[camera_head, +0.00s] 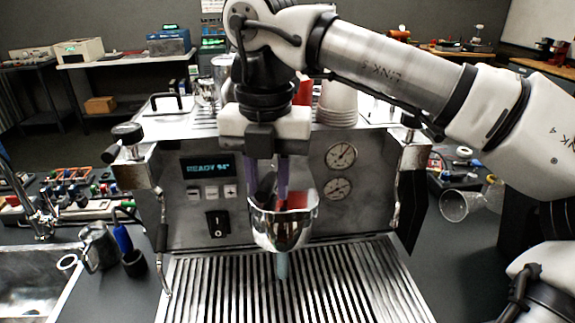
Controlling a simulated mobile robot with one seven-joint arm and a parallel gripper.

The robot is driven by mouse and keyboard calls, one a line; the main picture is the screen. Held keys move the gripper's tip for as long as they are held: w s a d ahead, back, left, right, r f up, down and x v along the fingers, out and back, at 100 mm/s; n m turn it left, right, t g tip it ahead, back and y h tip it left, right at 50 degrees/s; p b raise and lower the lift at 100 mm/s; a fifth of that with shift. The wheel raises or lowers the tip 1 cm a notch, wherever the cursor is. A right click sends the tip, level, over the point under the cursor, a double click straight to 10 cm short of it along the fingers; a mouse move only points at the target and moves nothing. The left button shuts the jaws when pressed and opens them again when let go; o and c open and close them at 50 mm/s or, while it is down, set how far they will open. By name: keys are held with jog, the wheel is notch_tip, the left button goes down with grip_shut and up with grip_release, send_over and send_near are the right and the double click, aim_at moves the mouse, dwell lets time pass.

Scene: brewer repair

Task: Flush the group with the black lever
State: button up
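The espresso machine (370,216) stands in the middle of the head view, its display (208,168) reading "READY 94°". The chrome group (283,228) sticks out from its front above the drip grate (290,292). A black part (266,188), apparently the black lever, shows at the group's top, partly hidden by my gripper. My gripper (268,192) points down over the group. Its two purple fingers are apart, one on each side of the black part; I cannot tell whether they touch it. A red part (299,199) sits beside the right finger. A pale bluish column (283,266) shows under the group.
Two gauges (340,172) and a power switch (217,224) are on the front panel. Steam wands flank the machine. White cups (337,102) stand on top. A metal jug (98,246) and blue-handled tool (123,238) stand at left near the sink (35,284).

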jog(key=d+n, duration=0.1)
jog(key=n, duration=0.1)
jog(key=d+n, duration=0.1)
jog(key=shift+w+d+n+p, duration=0.1)
jog(key=shift+d+n+p, duration=0.25)
jog(key=shift+n+p, duration=0.05)
jog(key=shift+w+d+n+p, duration=0.2)
jog(key=shift+d+n, duration=0.35)
jog(key=shift+n, duration=0.3)
jog(key=shift+w+d+n+p, duration=0.1)
jog(key=shift+w+d+n, duration=0.1)
jog(key=shift+d+n, duration=0.5)
jog(key=o, duration=0.4)
jog(key=shift+a, duration=0.2)
notch_tip(320, 180, up, 7)
